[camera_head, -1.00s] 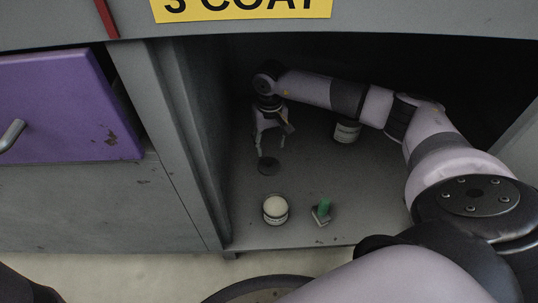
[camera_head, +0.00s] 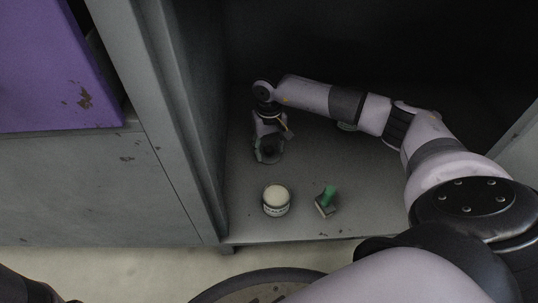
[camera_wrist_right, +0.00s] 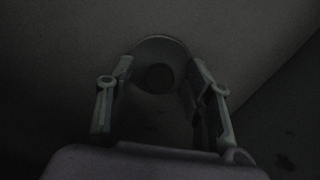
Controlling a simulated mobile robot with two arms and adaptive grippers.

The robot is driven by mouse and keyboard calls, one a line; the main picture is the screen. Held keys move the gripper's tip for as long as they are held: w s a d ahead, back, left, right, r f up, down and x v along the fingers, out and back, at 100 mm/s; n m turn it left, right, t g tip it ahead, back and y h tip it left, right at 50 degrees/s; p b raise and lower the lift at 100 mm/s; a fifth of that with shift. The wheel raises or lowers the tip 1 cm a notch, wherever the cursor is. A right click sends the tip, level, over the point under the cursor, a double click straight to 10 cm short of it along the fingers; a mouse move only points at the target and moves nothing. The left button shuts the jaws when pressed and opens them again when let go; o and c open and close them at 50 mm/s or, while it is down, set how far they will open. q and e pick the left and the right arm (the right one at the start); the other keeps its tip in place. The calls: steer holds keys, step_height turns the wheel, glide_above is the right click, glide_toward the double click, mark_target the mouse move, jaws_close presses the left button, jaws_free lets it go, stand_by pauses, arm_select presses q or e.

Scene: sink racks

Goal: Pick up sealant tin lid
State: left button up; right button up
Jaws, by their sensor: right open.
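The sealant tin lid appears to be the dark round disc (camera_head: 268,157) lying flat on the cabinet floor. My right gripper (camera_head: 269,160) is open and low over it, with its fingers to either side. In the right wrist view, the lid (camera_wrist_right: 160,47) shows as a dim disc with a darker round centre between the fingers of my right gripper (camera_wrist_right: 161,68). Dim light hides whether the fingers touch it. My left gripper is not in view.
A white tin with a rounded cream top (camera_head: 276,197) stands in front of the lid. A green-handled block (camera_head: 326,201) is to its right. The cabinet's left wall (camera_head: 190,120) is close to the gripper.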

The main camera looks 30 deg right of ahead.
steer(key=shift+c, duration=0.6)
steer(key=c, duration=0.9)
steer(key=shift+r, duration=0.1)
steer(key=shift+c, duration=0.2)
